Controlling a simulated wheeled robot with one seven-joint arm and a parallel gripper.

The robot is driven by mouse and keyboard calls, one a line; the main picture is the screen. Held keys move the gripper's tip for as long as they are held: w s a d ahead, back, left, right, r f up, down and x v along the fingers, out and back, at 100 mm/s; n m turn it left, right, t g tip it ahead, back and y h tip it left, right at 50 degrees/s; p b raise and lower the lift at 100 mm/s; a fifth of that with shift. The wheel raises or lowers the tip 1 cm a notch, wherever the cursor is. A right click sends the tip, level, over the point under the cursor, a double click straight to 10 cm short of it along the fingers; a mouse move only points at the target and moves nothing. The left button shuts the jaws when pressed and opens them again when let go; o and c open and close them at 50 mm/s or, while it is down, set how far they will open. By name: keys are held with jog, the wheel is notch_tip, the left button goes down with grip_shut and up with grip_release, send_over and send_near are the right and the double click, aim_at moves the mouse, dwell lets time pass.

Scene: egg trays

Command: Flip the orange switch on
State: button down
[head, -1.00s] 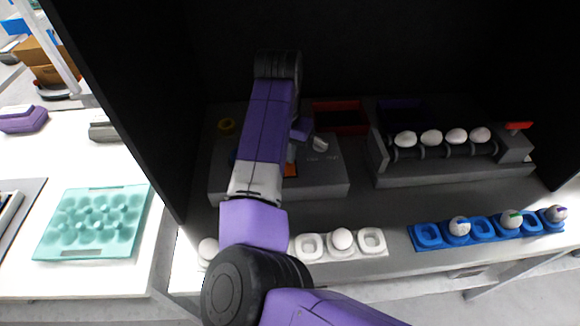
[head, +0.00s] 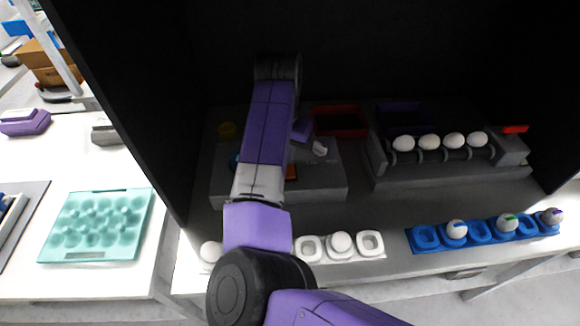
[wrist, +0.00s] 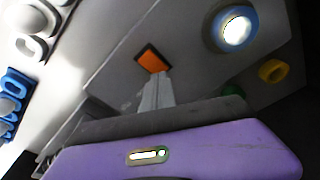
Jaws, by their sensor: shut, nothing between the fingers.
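The orange switch (wrist: 151,60) is a small square in a dark frame on a grey panel in the wrist view. In the head view only a sliver of the orange switch (head: 292,171) shows beside my arm. My gripper (wrist: 160,76) is shut and empty. Its pale fingertips reach the lower edge of the switch in the wrist view; I cannot tell whether they touch it. Which way the switch is tipped is unclear.
An egg roller rack (head: 440,172) stands to the right. White (head: 370,254) and blue (head: 425,237) egg holders line the front. A dark wall rises behind.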

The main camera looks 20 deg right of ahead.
notch_tip(320, 180, up, 5)
jog(key=p, duration=0.4)
jog(key=shift+w+d, duration=0.1)
dwell(0.5)
